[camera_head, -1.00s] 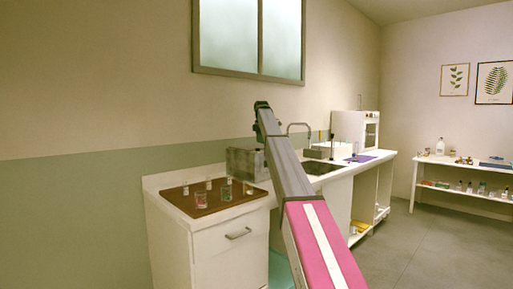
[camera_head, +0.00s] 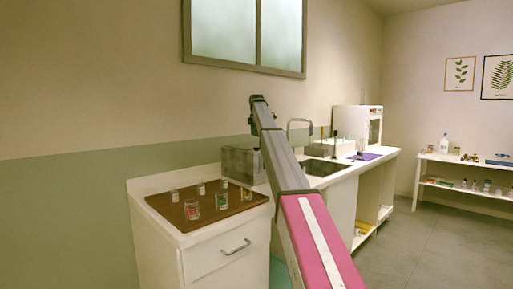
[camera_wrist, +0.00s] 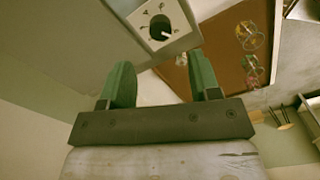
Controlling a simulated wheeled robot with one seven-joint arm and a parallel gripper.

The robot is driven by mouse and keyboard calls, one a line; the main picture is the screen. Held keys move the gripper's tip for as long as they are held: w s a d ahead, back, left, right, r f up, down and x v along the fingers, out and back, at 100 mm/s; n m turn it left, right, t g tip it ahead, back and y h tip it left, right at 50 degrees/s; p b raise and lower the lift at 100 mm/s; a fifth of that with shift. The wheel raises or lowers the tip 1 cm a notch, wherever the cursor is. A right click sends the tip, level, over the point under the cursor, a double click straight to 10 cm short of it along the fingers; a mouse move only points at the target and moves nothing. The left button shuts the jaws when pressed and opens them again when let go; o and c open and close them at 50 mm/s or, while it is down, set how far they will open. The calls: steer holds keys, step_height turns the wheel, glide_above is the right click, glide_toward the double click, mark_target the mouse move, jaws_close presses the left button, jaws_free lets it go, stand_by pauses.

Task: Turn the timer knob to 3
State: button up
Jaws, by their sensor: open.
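The timer knob (camera_wrist: 160,28) shows in the wrist view as a dark round dial with a white pointer, on a pale plate on a grey box. The pointer leans toward the lower right of that picture; the marks around it are too small to read. The grey box also shows in the head view (camera_head: 238,164), at the back of the counter, partly behind my arm; its knob cannot be made out there. My gripper (camera_wrist: 162,78) has two green fingers spread apart, with nothing between them. The knob lies beyond the fingertips, apart from them. The head view does not show the gripper clearly.
A brown tray (camera_head: 220,210) with several small glass bottles lies beside the grey box. Right of it are a sink (camera_head: 322,167) with a tap and a purple mat (camera_head: 366,156). A white shelf (camera_head: 464,168) with bottles stands at the far right.

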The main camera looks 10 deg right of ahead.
mark_target(257, 148)
step_height(257, 148, down, 7)
steer(key=shift+f, duration=0.2)
steer(key=c, duration=0.9)
